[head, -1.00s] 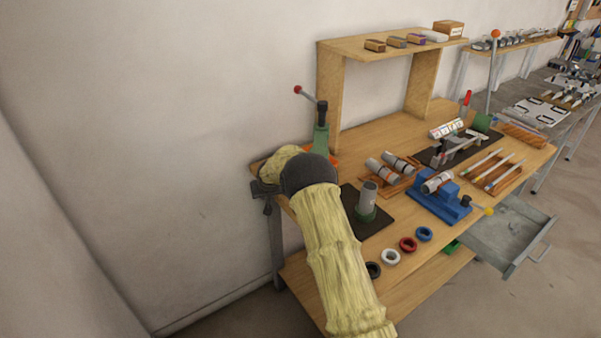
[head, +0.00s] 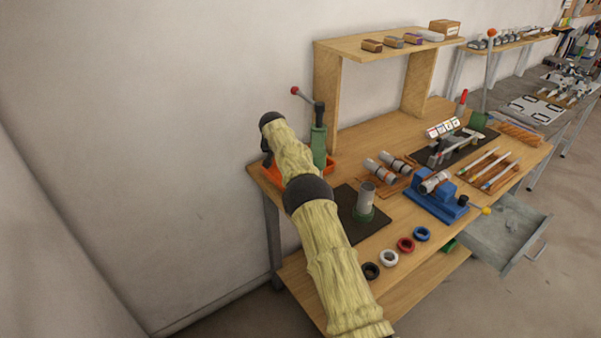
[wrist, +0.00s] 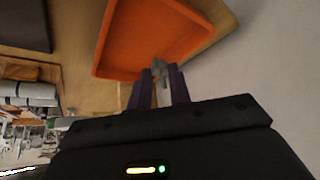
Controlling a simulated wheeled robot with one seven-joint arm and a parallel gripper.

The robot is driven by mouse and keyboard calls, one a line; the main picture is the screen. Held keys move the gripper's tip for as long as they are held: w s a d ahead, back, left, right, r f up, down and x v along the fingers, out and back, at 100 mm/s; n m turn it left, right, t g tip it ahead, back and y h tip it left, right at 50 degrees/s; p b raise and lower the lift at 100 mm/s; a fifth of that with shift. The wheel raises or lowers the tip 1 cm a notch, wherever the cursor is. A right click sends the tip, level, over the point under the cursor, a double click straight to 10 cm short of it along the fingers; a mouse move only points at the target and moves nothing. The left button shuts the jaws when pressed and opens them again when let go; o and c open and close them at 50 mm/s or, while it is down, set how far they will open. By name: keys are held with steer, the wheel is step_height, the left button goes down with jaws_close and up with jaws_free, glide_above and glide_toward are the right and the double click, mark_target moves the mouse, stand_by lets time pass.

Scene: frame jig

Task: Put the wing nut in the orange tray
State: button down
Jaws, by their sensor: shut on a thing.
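The wing nut (wrist: 160,69) is a small grey piece between the fingertips of my gripper (wrist: 159,80) in the wrist view. The gripper is shut on it. The orange tray (wrist: 145,38) lies just beyond the fingertips in that view, and its visible floor is bare. The wing nut overlaps the tray's near edge in the picture; its height above the tray is unclear. In the head view the orange tray (head: 271,174) is at the bench's left end, partly hidden by my arm. The wing nut cannot be made out there.
A green press (head: 319,145) with a red-knobbed lever stands right beside the tray. A wooden shelf (head: 375,45) rises behind. A grey cylinder (head: 366,195) on a dark mat and a blue fixture (head: 437,202) stand further right. The wall is close on the left.

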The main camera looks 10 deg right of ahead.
steer(key=shift+f+p, duration=0.35)
steer(key=shift+f, duration=2.75)
step_height(320, 180, down, 4)
steer(key=shift+r+p, duration=0.2)
steer(key=shift+p, duration=0.35)
steer(key=shift+f, duration=0.1)
steer(key=shift+f+b, duration=0.2)
steer(key=shift+b, duration=0.1)
steer(key=c, duration=1.6)
jaws_free()
steer(key=shift+o, duration=0.2)
steer(key=shift+r, duration=0.15)
